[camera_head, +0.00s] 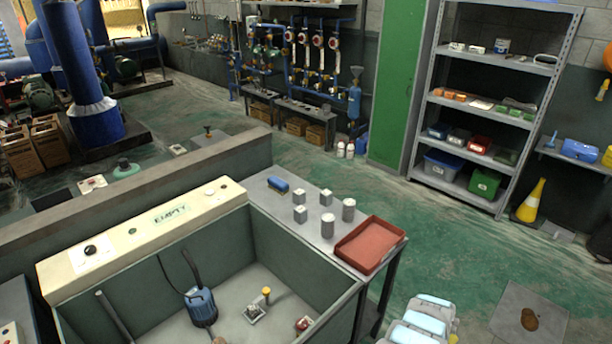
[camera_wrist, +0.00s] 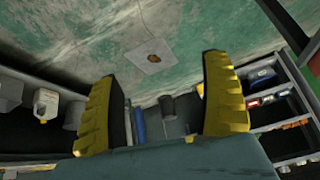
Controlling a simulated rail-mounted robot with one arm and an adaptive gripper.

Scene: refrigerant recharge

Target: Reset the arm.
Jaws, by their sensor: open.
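My gripper (camera_wrist: 158,72) shows in the wrist view as two yellow-and-black ridged fingers, spread wide apart. It is open, with nothing held between the fingers. Beyond the fingers are the green-stained floor and a pale square plate with a brown spot (camera_wrist: 154,58).
An open-topped bin marked EMPTY (camera_head: 172,212) holds a blue pump (camera_head: 201,305). Beside it, a grey side table (camera_head: 268,180) carries small grey blocks, cylinders and a red tray (camera_head: 370,244). A metal shelf (camera_head: 512,62) stands at the back right. Green floor (camera_head: 450,245) between is mostly clear.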

